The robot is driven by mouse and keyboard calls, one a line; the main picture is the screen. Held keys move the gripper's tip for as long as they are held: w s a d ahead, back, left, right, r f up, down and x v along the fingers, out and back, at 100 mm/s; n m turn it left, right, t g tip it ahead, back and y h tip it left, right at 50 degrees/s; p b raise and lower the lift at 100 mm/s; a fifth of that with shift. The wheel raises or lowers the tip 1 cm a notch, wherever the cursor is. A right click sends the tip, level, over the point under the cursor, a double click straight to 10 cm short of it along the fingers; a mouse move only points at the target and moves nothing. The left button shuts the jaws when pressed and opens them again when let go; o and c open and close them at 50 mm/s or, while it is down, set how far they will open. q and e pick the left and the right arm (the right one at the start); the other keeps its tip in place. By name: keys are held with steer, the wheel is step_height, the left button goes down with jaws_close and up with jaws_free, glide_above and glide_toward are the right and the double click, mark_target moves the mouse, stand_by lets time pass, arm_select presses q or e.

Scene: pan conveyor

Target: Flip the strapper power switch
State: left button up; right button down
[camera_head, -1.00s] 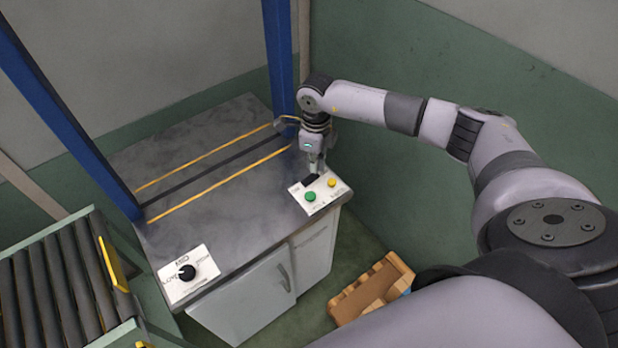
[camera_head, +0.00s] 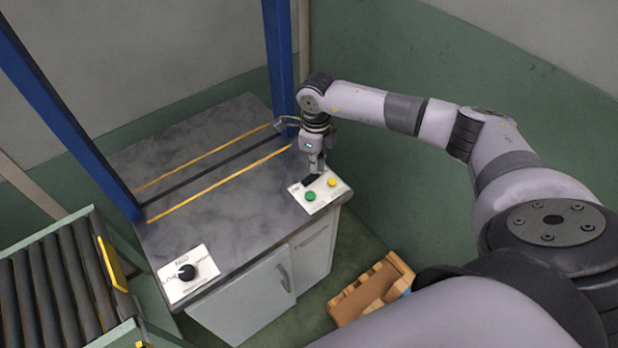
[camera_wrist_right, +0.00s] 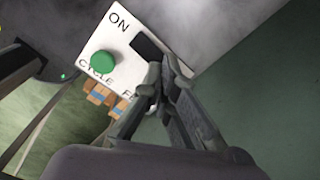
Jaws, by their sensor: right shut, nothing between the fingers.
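The strapper's control panel (camera_head: 322,191) is a white plate at the right front corner of the grey strapper table. It carries a black rocker power switch (camera_head: 310,180), a green button (camera_head: 310,196) and a yellow button (camera_head: 332,182). In the right wrist view the black switch (camera_wrist_right: 146,45) sits beside the "ON" lettering, with the green button (camera_wrist_right: 105,64) nearby. My right gripper (camera_head: 317,170) is shut and empty, pointing down right by the switch. Its fingertips (camera_wrist_right: 165,72) overlap the panel edge near the switch; I cannot tell whether they touch it. My left gripper is out of view.
A second white panel with a black knob (camera_head: 187,272) sits at the table's front left. Blue posts (camera_head: 281,60) rise from the table (camera_head: 215,150). A roller conveyor (camera_head: 60,280) stands at left.

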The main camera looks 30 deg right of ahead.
mark_target(314, 175)
steer(key=shift+f+b, duration=0.8)
steer(key=shift+f, duration=0.35)
steer(key=shift+r, duration=0.1)
steer(key=shift+r+p, duration=2.35)
steer(key=shift+r, duration=1.15)
steer(key=shift+a+f, duration=0.1)
